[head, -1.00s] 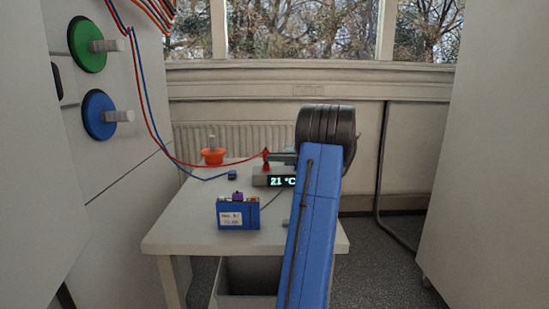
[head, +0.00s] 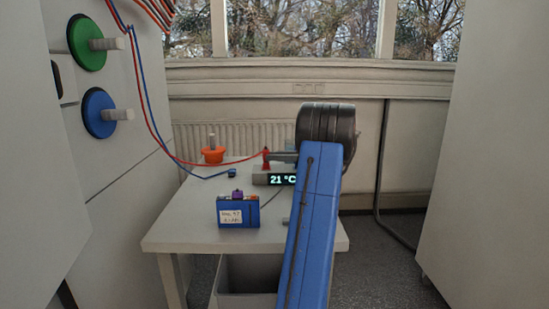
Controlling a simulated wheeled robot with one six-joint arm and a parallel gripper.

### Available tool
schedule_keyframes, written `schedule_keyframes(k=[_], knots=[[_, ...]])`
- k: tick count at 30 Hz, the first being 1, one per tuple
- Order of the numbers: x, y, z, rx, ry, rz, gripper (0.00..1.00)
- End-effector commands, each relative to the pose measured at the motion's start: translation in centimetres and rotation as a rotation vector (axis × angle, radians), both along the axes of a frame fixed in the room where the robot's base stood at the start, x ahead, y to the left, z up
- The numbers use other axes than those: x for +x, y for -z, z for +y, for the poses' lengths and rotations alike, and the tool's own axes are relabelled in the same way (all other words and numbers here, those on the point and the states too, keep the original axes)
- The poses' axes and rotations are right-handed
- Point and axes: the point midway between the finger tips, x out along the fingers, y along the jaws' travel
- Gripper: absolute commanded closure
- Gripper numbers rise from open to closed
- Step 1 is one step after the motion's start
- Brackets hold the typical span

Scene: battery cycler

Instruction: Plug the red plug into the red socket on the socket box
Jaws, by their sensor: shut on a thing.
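The red plug (head: 266,158) stands upright at the end of a red cable, just above or against the top left of a grey box with a lit "21 °C" display (head: 282,180). My gripper (head: 273,157) reaches in from the right and is shut on the red plug. Most of it is hidden behind my blue arm. A blue box (head: 238,212) with a white label stands on the table nearer to me, with a purple part and small red spot on top. I cannot tell which box bears the red socket; no socket shows clearly.
A blue plug (head: 232,173) on a blue cable lies on the white table (head: 185,225). An orange holder (head: 213,155) with a grey post stands at the back left. Green (head: 87,43) and blue (head: 99,113) discs with pegs are on the left cabinet. The table's front left is clear.

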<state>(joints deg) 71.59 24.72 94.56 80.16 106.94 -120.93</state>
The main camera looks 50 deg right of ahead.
Motion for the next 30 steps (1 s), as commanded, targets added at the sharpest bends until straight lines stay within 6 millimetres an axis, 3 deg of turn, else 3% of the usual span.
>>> schedule_keyframes(k=[1, 2, 4, 17, 30], knots=[[0.0, 0.4, 0.0, 0.006, -0.001, 0.005, 1.00], [0.0, 0.4, 0.0, 0.006, -0.001, 0.005, 0.76], [0.0, 0.5, 0.0, 0.007, -0.001, 0.006, 0.59], [-0.1, -0.1, 0.0, 0.007, -0.002, 0.007, 0.58], [0.0, -6.4, 0.1, 0.000, 0.000, 0.001, 0.58]])
